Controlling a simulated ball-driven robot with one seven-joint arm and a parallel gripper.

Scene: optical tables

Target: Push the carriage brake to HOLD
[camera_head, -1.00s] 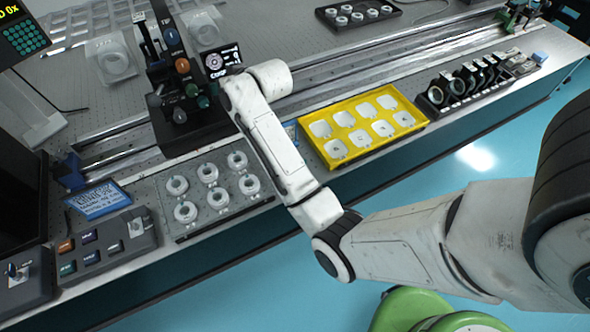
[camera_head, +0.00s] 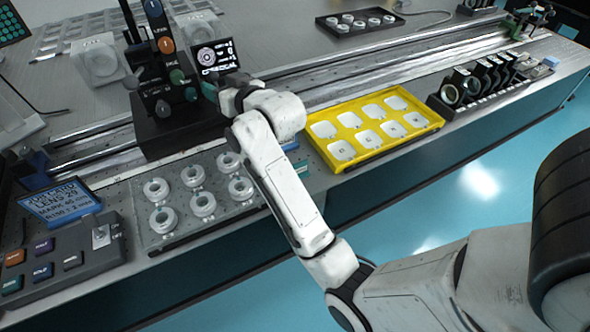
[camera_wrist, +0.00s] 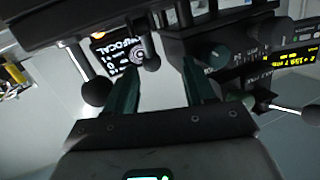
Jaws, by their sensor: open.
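The black carriage (camera_head: 180,132) sits across the rails at the upper left in the head view, with coloured knobs on its post. I cannot tell which of its controls is the brake. My gripper (camera_wrist: 160,85) is open and empty, its two green fingers apart. In the head view my gripper (camera_head: 218,88) is at the carriage's right side, partly hidden by my wrist. In the wrist view a dark ball on a metal rod (camera_wrist: 97,91) is left of the fingers. A small dark knob (camera_wrist: 151,62) shows beyond the gap between the fingertips. Contact is unclear.
A lit screen (camera_head: 213,57) stands behind the gripper. A yellow tray (camera_head: 372,134) is right of my arm. A plate with several round mounts (camera_head: 172,235), a blue sign (camera_head: 60,203) and a switch box (camera_head: 70,262) are at the front left. The rails (camera_head: 400,66) run clear to the right.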

